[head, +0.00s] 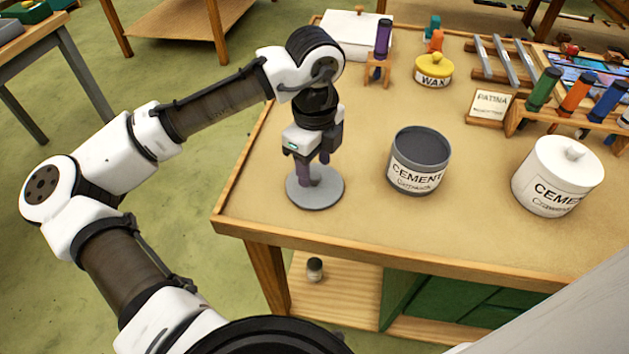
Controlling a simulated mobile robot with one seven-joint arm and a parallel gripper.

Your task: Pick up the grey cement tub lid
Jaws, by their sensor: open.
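The grey lid (331,198) is a flat round disc lying on the table top near its left front corner. My gripper (314,178) points straight down over the middle of the lid, with its fingers open and close to the lid's surface. The fingers hide the lid's centre, so I cannot tell whether they touch a knob there. The grey cement tub (407,160) stands upright to the right of the lid, without a lid, with a white "CEMENT" label on its front.
A white lidded cement tub (540,168) stands further right. Behind are a yellow-lidded wax tin (433,70), a small stand with a purple tube (382,40), a white box (352,28) and a rack of coloured tubes (576,95). The table's left edge (240,165) is near the lid.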

